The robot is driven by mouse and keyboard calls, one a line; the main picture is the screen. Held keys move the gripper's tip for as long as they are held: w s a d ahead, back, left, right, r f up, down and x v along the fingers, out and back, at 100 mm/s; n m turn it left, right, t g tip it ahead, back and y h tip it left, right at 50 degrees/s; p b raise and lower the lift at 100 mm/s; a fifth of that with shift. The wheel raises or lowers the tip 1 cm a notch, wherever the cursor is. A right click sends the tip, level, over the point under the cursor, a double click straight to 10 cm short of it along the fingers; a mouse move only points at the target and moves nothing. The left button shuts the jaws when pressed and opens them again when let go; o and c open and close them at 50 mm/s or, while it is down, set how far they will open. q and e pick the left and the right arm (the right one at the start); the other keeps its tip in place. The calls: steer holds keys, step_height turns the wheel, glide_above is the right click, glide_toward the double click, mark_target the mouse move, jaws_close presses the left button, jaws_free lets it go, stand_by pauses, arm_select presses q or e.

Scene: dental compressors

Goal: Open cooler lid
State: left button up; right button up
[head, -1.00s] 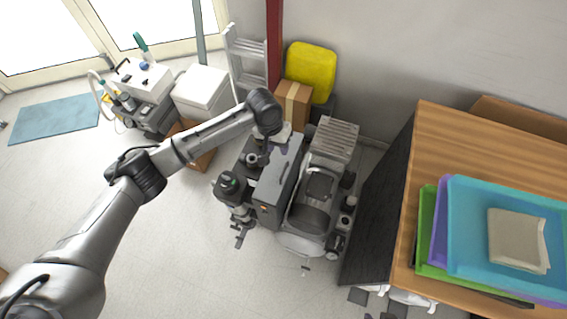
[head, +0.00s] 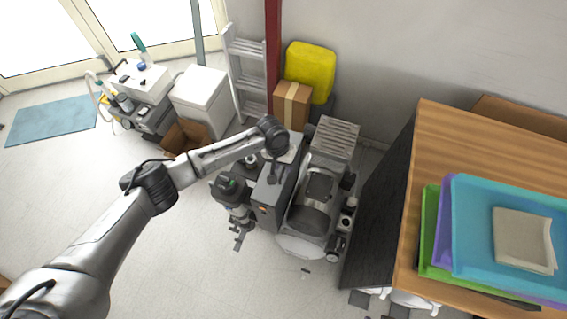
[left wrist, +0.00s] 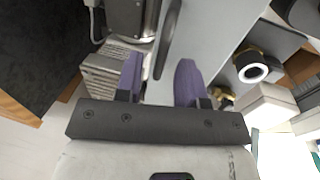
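A white lidded chest (head: 203,88), the thing most like a cooler, stands on the floor at the back left with its lid shut. My left gripper (left wrist: 160,60) is open in the left wrist view, its two purple fingers apart with nothing between the tips. It is above a grey box (head: 268,190) with a light top and a dark bar-like handle (left wrist: 168,42). In the wrist view the handle lines up between the fingers, apparently below them; contact cannot be told. In the head view the fingertips are hard to make out. My right gripper is not in view.
A compressor with a ribbed part (head: 335,138) stands right of the grey box, and a dark cylindrical unit (head: 230,186) left of it. A wooden desk (head: 430,150) with trays is at the right. Cardboard boxes (head: 291,105) and a ladder (head: 247,70) stand behind.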

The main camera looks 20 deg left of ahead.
arm_select(q)
jaws_close()
steer(key=shift+r, duration=0.1)
stand_by(0.5)
